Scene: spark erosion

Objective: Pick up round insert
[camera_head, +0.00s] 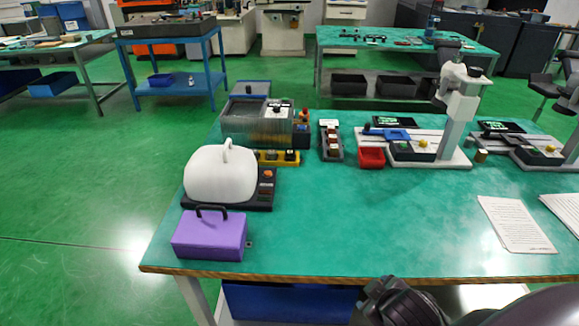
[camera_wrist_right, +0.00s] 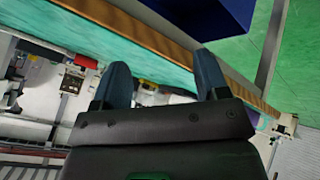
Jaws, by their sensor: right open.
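A small brown cylinder (camera_head: 481,156) stands on the green table between the two microscope-like stands; it may be the round insert, but it is too small to be sure. A narrow grey tray (camera_head: 331,151) nearby holds several small pieces that I cannot make out. My right gripper (camera_wrist_right: 163,78) is open and empty in the right wrist view, below or beside the table edge. In the head view only a dark part of my right arm shows at the bottom, well in front of these things. My left gripper is not in view.
On the green table (camera_head: 330,225) stand a white domed machine (camera_head: 220,174), a purple box (camera_head: 210,236), a clear-covered machine (camera_head: 256,124), a red bin (camera_head: 371,157) and a white stand (camera_head: 455,125). Papers (camera_head: 515,222) lie at right. The table's front middle is clear.

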